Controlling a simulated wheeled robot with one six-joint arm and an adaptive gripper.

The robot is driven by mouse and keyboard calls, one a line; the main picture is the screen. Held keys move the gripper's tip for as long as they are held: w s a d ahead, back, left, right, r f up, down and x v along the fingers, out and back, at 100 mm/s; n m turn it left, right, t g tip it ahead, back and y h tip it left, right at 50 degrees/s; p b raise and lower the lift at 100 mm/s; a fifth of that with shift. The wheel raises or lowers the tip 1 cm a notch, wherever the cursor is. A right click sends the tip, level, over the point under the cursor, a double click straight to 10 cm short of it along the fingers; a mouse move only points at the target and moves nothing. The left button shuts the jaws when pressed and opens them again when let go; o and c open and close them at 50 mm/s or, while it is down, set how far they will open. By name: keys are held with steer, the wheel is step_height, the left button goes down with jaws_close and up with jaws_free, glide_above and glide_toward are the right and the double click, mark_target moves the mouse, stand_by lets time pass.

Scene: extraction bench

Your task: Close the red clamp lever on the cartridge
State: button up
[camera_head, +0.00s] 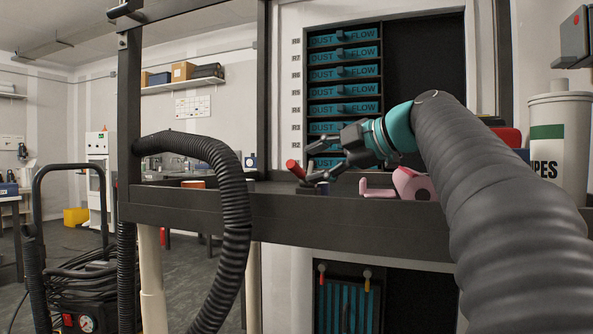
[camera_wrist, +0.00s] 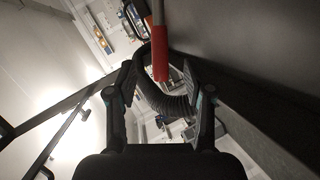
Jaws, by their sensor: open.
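The red clamp lever (camera_head: 295,169) stands tilted above the dark bench beam in the head view, its upper end leaning left. A small dark base (camera_head: 306,189) is below it; I cannot tell how it joins the cartridge. My gripper (camera_head: 309,162) is open just right of the lever, with its fingers pointing left. In the wrist view the red lever (camera_wrist: 160,58) shows between the two spread fingers of my gripper (camera_wrist: 157,76), with gaps on both sides. I see no contact. The lever's lower end is partly hidden in the head view.
A rack of blue "DUST FLOW" cartridges (camera_head: 343,74) stands behind. A white bin (camera_head: 560,140) stands right.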

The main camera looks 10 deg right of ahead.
mark_target(302, 168)
steer(key=x, duration=0.5)
steer(key=shift+w+a+f, duration=0.2)
steer(key=shift+w+a, duration=0.05)
jaws_close()
